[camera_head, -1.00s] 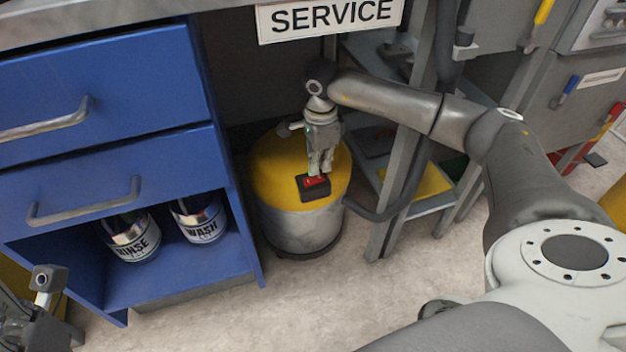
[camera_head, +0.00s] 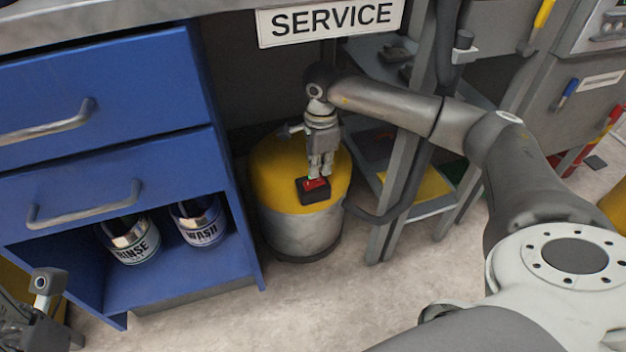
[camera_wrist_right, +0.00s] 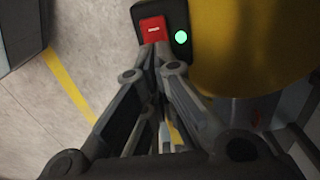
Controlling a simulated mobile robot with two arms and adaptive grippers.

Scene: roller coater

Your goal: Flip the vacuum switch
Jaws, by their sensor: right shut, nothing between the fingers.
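The vacuum is a yellow-topped metal drum (camera_head: 298,232) on the floor. A black switch box with a red rocker switch (camera_head: 317,184) sits on its top front. In the right wrist view the red switch (camera_wrist_right: 153,28) and a lit green lamp (camera_wrist_right: 181,37) beside it show clearly. My right gripper (camera_head: 319,172) points down over the switch, shut and empty. Its fingertips (camera_wrist_right: 158,50) are at the lower edge of the red switch; I cannot tell whether they touch it. Part of what looks like my left gripper (camera_head: 43,305) shows at the lower left; its fingers are unclear.
A blue cabinet (camera_head: 230,205) with RINSE (camera_head: 135,250) and WASH (camera_head: 203,232) cans stands close on the left. A grey shelf frame (camera_head: 395,205) and a dark hose (camera_head: 385,214) are close on the right. The floor in front (camera_head: 260,315) is clear.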

